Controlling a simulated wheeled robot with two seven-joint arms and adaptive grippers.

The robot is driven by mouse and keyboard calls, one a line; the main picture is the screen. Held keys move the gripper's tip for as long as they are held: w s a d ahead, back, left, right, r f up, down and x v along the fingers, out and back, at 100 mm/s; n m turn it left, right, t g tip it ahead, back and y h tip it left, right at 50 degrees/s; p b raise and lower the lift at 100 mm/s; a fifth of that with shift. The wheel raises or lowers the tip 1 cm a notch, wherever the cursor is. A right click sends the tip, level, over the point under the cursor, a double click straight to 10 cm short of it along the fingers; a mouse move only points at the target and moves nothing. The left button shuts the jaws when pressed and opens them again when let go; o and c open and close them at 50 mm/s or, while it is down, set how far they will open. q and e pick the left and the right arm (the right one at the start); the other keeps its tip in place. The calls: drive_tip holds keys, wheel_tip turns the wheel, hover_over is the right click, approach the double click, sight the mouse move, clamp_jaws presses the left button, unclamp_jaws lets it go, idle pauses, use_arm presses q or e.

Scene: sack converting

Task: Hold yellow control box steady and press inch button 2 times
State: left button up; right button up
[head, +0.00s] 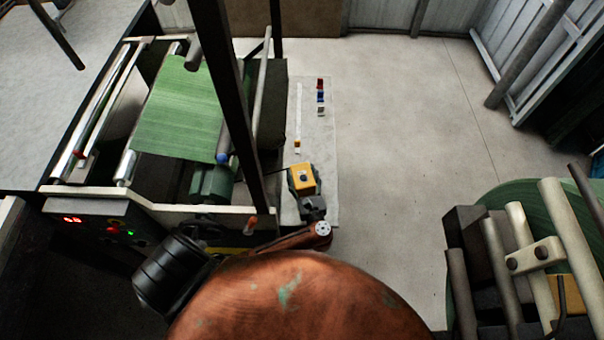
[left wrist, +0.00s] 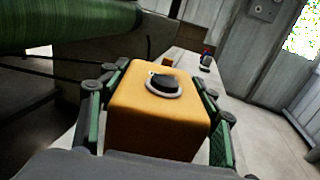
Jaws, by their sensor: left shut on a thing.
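The yellow control box (head: 304,176) is at the centre of the head view, above the narrow grey bench. It also fills the middle of the left wrist view (left wrist: 150,125). A black button (left wrist: 163,82) in a pale ring sits on its top face. My left gripper (head: 303,188) is shut on the box, with one green-padded finger on each side, as the left wrist view (left wrist: 155,118) shows. Nothing covers the button. The box's underside is hidden. My right gripper is in neither view.
The machine with green sheet material (head: 180,105) stands to the left, with a dark post close to the box. Small coloured items (head: 320,95) lie farther along the bench (head: 318,145). A large green roll (head: 505,195) with pale bars is at lower right. Floor between is clear.

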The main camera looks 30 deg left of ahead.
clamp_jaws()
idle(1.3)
